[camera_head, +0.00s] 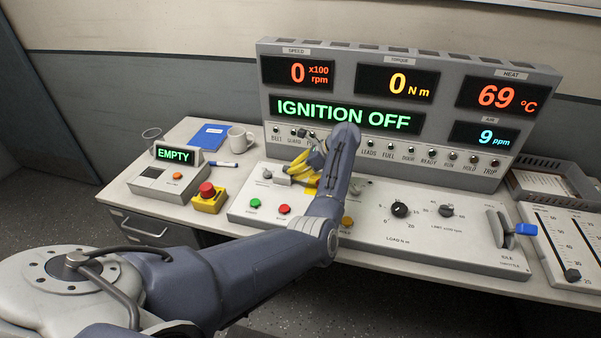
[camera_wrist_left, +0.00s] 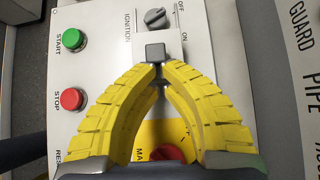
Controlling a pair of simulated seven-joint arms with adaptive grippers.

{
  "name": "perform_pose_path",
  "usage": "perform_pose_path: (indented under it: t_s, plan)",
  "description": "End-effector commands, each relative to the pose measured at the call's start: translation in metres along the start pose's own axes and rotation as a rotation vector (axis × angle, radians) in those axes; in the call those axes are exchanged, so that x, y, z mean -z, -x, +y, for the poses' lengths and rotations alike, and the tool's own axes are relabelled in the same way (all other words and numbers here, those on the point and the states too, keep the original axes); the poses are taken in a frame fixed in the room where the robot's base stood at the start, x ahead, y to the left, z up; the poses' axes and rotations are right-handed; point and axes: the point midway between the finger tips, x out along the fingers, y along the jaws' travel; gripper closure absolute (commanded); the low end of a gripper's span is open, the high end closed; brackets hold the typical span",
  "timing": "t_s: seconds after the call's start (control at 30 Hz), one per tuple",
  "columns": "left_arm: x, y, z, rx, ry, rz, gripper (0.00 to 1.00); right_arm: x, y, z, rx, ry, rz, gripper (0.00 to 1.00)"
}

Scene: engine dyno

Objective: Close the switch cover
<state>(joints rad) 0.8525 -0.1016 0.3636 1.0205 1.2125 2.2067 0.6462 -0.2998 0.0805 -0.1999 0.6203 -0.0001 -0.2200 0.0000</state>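My left gripper (camera_head: 290,170) is low over the left part of the control panel (camera_head: 240,210). In the left wrist view its yellow fingers (camera_wrist_left: 158,75) arch together and their tips meet. A small grey block (camera_wrist_left: 155,52) shows right at the tips; I cannot tell whether they touch it. Just beyond it is the grey IGNITION knob (camera_wrist_left: 155,18), marked OFF and ON. Between the fingers lies a yellow plate (camera_wrist_left: 150,133) with a red knob (camera_wrist_left: 172,153), partly hidden. I cannot clearly make out which part is the switch cover. My right gripper is out of view.
A green START button (camera_wrist_left: 75,39) and a red STOP button (camera_wrist_left: 72,99) sit beside the fingers. A red emergency button (camera_head: 207,188) stands left of the panel. The display console (camera_head: 440,115) rises behind, reading IGNITION OFF.

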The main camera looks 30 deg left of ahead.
Motion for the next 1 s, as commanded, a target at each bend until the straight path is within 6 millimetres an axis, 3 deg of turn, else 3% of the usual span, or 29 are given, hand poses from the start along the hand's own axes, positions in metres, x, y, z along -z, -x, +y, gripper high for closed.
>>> perform_pose_path:
  t_s: [0.1, 0.33, 0.77, 1.0]
  plan:
    - [-0.023, -0.023, 0.001, -0.004, 0.004, -0.004, 1.0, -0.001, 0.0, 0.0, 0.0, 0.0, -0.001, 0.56]
    - [-0.044, -0.044, 0.001, -0.002, 0.003, -0.003, 1.0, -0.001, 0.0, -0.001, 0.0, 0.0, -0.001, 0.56]
    - [-0.044, -0.044, 0.001, -0.001, 0.002, -0.003, 1.0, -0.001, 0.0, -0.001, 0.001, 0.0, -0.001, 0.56]
    - [-0.029, -0.029, 0.003, -0.006, 0.004, -0.001, 1.0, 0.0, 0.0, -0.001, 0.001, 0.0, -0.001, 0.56]
